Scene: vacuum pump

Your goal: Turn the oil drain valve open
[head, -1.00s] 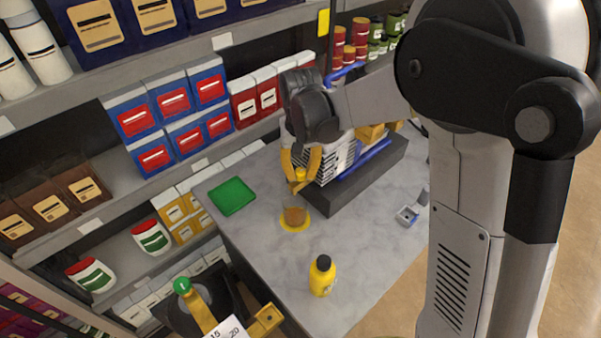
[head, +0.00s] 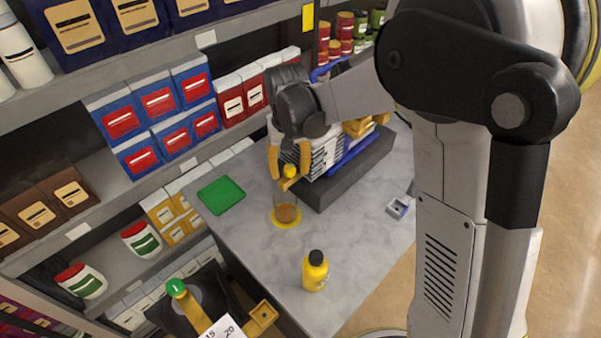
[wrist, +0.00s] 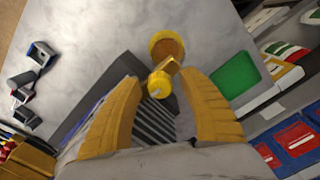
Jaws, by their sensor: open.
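The oil drain valve has a yellow knob (head: 290,171) and a short handle at the near end of the pump (head: 328,155). The knob also shows in the wrist view (wrist: 159,85), with its handle pointing up and right. My gripper (head: 289,174) is open, with one yellow finger on each side of the knob. In the wrist view my gripper (wrist: 160,88) shows gaps between both fingers and the knob. The pump is partly hidden behind my gripper.
A yellow bottle with a black cap (head: 315,272) stands near the bench front. A green tray (head: 221,195) lies at the left and a small grey box (head: 399,207) at the right. Stocked shelves (head: 120,195) line the back. The bench's (head: 260,262) front area is mostly clear.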

